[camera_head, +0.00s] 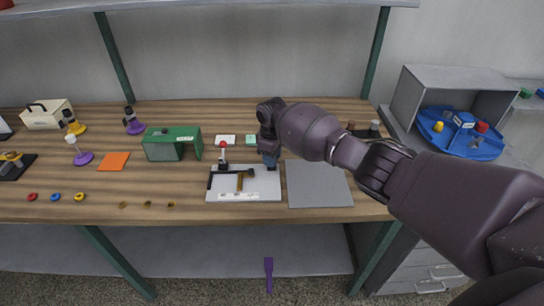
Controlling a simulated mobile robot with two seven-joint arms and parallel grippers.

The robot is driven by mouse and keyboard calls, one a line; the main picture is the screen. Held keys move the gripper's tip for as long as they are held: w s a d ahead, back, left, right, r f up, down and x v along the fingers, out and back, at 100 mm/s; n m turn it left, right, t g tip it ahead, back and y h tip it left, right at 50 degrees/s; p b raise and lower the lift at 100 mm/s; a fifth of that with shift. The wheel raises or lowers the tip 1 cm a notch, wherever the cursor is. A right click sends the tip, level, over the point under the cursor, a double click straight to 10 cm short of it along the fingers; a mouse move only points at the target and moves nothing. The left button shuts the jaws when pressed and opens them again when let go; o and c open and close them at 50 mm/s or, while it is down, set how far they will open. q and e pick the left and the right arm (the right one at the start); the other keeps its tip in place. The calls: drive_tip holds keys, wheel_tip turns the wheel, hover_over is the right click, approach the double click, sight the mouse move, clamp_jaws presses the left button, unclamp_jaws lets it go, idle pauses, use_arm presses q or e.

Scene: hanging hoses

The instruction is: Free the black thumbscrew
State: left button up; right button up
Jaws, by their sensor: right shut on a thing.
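My right gripper (270,161) reaches in from the right, pointing down over the back right part of a pale board (262,192). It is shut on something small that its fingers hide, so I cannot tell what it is. On the board a black bar (227,173) lies near an upright part with a red knob (223,145). A tan-handled piece with a dark head (240,183) lies across the board's middle. I cannot pick out the black thumbscrew with certainty at this size. My left gripper is not in view.
A grey mat (318,184) lies right of the board. A green bracket-like block (172,143) and an orange square (114,161) stand left. Small rings (55,197) lie near the front edge.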

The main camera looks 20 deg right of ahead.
drive_tip(key=shift+n, duration=1)
drive_tip(key=o, duration=0.9)
wheel_tip(320, 180, up, 11)
drive_tip(key=shift+f+p, duration=0.1)
drive_tip(key=shift+p, duration=0.65)
